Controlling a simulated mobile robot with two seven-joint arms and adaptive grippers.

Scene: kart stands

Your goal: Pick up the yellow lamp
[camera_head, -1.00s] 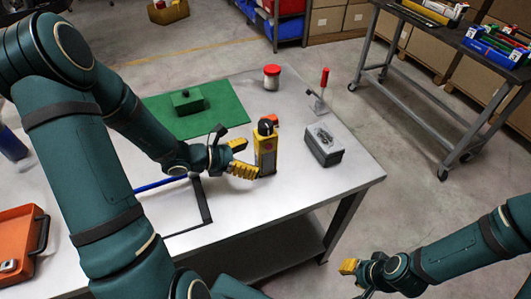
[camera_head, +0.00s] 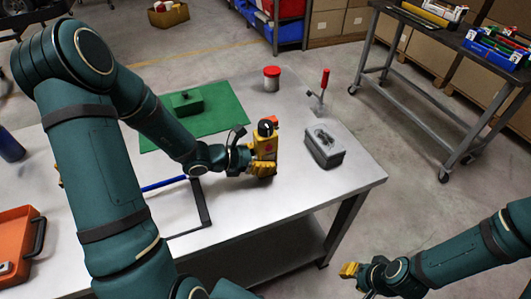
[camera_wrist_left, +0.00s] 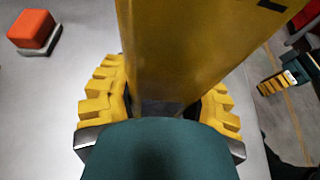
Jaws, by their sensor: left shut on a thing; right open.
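The yellow lamp (camera_head: 264,143) stands upright on the metal table, with a dark knob on top. In the left wrist view the lamp's yellow body (camera_wrist_left: 190,50) fills the middle, between the fingers. My left gripper (camera_head: 262,167) is shut on the lamp's lower part, its yellow ribbed fingers on either side; the same gripper shows in the left wrist view (camera_wrist_left: 165,105). Whether the lamp's base touches the table is hard to tell. My right gripper (camera_head: 348,270) is open and empty, low at the right, off the table's front edge.
A grey box (camera_head: 324,146) stands just right of the lamp. A red-lidded jar (camera_head: 271,78) and a red-handled clamp (camera_head: 321,92) are behind. A green mat (camera_head: 226,119) with a green block (camera_head: 187,102) lies left. The table's front right corner is clear.

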